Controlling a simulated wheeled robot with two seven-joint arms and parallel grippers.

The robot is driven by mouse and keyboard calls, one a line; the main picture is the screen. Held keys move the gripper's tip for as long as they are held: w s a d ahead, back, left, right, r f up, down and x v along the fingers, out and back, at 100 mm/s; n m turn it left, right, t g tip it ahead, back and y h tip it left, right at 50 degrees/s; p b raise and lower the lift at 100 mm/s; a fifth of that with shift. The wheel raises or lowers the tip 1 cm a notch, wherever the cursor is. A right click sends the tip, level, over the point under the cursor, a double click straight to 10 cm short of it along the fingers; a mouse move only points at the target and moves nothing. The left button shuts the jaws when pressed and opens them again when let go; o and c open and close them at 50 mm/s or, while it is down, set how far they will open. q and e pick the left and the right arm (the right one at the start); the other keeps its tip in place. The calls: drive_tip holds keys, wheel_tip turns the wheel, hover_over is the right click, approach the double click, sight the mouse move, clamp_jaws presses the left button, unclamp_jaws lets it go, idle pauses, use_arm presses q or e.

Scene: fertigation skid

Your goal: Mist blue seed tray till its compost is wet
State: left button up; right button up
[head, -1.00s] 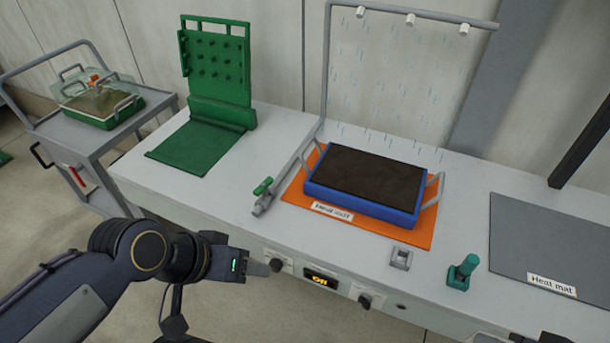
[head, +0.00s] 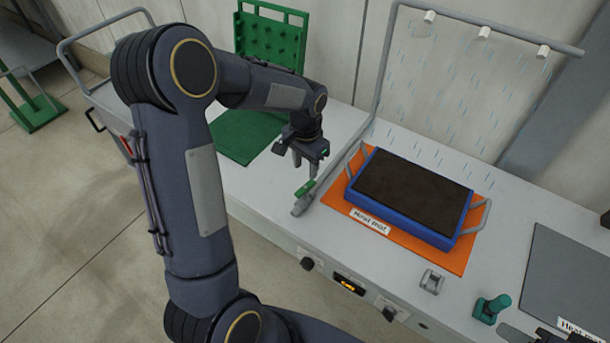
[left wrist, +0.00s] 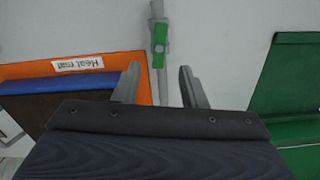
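The blue seed tray (head: 405,222) sits on the orange heat mat (head: 460,262), full of dark brown compost (head: 415,192). Pale blue mist streaks fall from the nozzles (head: 484,33) on the grey pipe frame behind and over it. The valve with its green lever (head: 306,187) stands left of the tray. My left gripper (head: 304,170) points down close to the valve, empty. In the left wrist view its two fingers (left wrist: 159,70) are apart, with the green lever (left wrist: 160,38) just ahead, between their lines. I cannot tell any contact.
A green pegboard stand (head: 270,35) stands behind my left arm. A grey heat mat (head: 570,275) lies at the right. A teal-handled item (head: 490,308) and a small grey bracket (head: 432,281) stand near the bench front. Knobs and a display (head: 349,284) are on the front.

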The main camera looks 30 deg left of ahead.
sight(305, 187)
use_arm(q)
wheel_tip(305, 187, down, 7)
drive_tip(key=shift+f+p, duration=0.15)
drive_tip(key=shift+p, duration=0.3)
clamp_jaws()
